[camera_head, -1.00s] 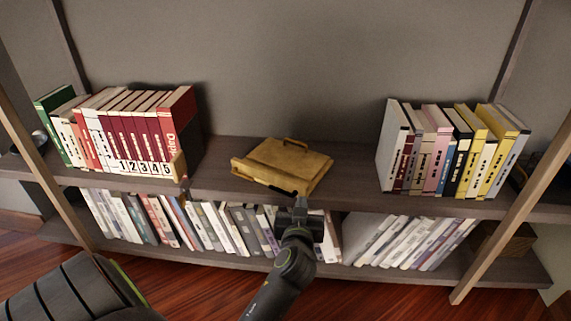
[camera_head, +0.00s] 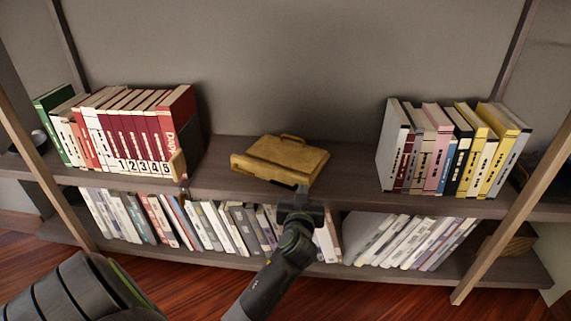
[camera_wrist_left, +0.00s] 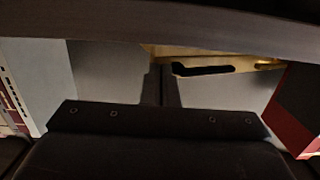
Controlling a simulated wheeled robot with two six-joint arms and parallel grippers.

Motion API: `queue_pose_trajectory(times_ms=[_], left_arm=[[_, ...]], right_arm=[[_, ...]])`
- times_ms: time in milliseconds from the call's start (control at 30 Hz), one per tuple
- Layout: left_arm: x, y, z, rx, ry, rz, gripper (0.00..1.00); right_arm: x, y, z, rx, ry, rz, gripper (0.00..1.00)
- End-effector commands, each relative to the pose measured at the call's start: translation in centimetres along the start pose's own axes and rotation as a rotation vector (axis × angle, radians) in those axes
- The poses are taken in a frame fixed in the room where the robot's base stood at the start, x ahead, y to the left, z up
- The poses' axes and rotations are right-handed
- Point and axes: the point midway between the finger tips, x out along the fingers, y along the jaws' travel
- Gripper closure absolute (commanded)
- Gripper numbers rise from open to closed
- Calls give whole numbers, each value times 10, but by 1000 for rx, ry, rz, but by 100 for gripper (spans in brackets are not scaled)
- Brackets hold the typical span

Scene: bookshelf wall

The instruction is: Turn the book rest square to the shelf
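The book rest (camera_head: 282,158) is a flat yellow-brown wooden piece with a handle-like bar at its back. It lies on the upper shelf (camera_head: 220,178) between two book groups, its front edge slanting down to the right in the head view. My left gripper (camera_head: 302,190) is at the shelf's front edge, its tips at or very near the rest's front right corner; I cannot tell if they touch. In the left wrist view its fingers (camera_wrist_left: 161,85) are together with nothing between them, and part of the rest (camera_wrist_left: 225,63) shows beyond. My right gripper is not in view.
Red and white books (camera_head: 130,130) stand left on the upper shelf. Yellow, pink and white books (camera_head: 455,150) stand right. Bare shelf lies on both sides of the rest. More books (camera_head: 225,228) fill the lower shelf under my arm. Slanted wooden posts flank the shelves.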

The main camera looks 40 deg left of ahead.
Motion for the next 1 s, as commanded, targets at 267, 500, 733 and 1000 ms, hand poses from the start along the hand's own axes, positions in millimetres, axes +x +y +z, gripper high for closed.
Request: queue_pose_trajectory(times_ms=[267, 500, 733, 1000], left_arm=[[17, 0, -2, 0, 1, -1, 100], [21, 0, -2, 1, -1, -1, 100], [21, 0, -2, 0, 0, -1, 100], [32, 0, -3, 1, -1, 0, 100]], right_arm=[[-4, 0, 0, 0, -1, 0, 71], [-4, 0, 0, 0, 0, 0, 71], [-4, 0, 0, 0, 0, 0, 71], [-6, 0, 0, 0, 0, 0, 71]])
